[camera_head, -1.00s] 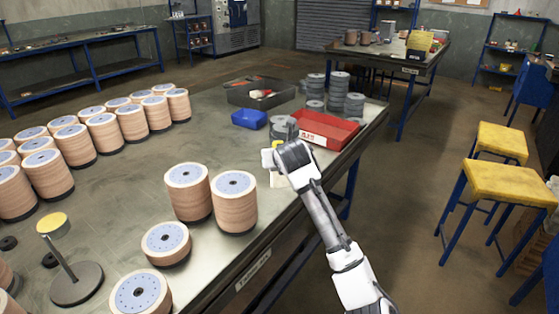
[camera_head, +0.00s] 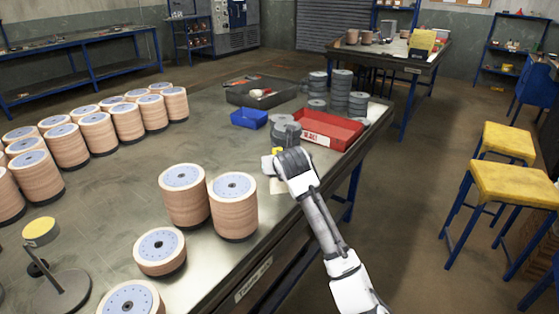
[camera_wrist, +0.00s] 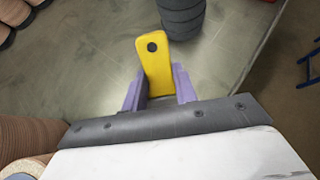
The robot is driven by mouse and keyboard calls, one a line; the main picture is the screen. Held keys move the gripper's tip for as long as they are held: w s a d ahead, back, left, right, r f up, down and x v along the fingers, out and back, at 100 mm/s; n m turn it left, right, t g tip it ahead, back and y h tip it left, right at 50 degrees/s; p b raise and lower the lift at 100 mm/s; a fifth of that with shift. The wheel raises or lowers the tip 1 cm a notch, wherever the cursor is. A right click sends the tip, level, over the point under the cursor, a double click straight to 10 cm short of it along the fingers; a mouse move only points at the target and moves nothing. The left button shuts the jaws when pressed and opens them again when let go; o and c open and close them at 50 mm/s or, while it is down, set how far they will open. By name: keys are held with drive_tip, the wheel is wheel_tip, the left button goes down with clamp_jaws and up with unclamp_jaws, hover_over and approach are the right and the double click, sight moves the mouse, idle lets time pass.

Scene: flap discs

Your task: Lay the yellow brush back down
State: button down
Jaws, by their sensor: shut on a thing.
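The yellow brush (camera_wrist: 155,66) shows in the wrist view as a yellow handle end with a dark round hole. My gripper (camera_wrist: 159,88) is shut on it, with a purple finger on each side. In the head view my gripper (camera_head: 272,164) is over the near right part of the metal table (camera_head: 120,180), just in front of the red bin. Only a small yellow bit of the brush (camera_head: 277,151) shows there, beside the gripper. The brush's other end is hidden, and I cannot tell whether it touches the table.
A red bin (camera_head: 330,131), a blue bin (camera_head: 249,119) and a dark tray (camera_head: 260,95) stand behind the gripper. Grey disc stacks (camera_head: 341,92) stand near the far right edge. Tan disc stacks (camera_head: 233,205) stand to the left. Bare tabletop lies left of the gripper.

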drive_tip(key=shift+f+b, duration=0.3)
drive_tip(key=shift+f, duration=0.6)
drive_tip(key=c, duration=1)
unclamp_jaws()
drive_tip(key=shift+s+r, duration=0.1)
drive_tip(key=b+v, duration=0.3)
drive_tip(key=v, duration=1)
drive_tip(key=shift+s+r, duration=0.15)
drive_tip(key=shift+s, duration=0.15)
